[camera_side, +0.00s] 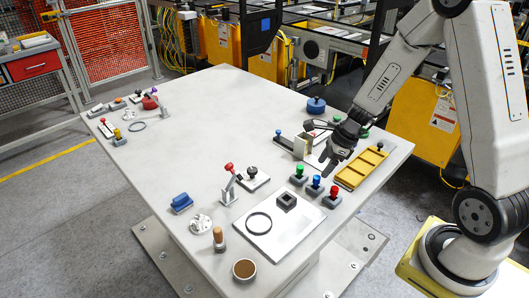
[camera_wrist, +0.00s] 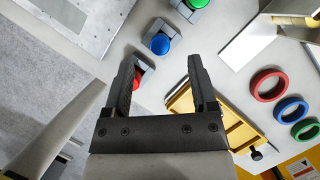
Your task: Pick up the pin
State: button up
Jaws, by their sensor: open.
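No part is clearly marked as the pin. A small black-headed pin-like piece (camera_wrist: 256,153) stands at the edge of a yellow slotted tray (camera_wrist: 181,101); the tray also shows in the side view (camera_side: 350,178). My gripper (camera_side: 335,158) is open and empty above the table, left of the tray. In the wrist view my gripper (camera_wrist: 163,62) points towards a row of grey blocks with green (camera_wrist: 197,3), blue (camera_wrist: 160,44) and red (camera_wrist: 137,80) knobs. The red knob is partly hidden by the left finger. These knobs also show in the side view (camera_side: 315,181).
A white plate (camera_side: 280,238) with a black ring and a square block lies at the front. A wooden-topped peg (camera_side: 218,235) and a brown cup (camera_side: 244,269) stand near the front edge. Red, blue and green rings (camera_wrist: 268,84) lie beyond the tray. The table's left middle is clear.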

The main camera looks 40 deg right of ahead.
aim_at(317, 177)
jog(key=shift+w+f, duration=0.1)
jog(key=shift+f, duration=0.15)
jog(key=shift+x, duration=2.5)
grip_shut()
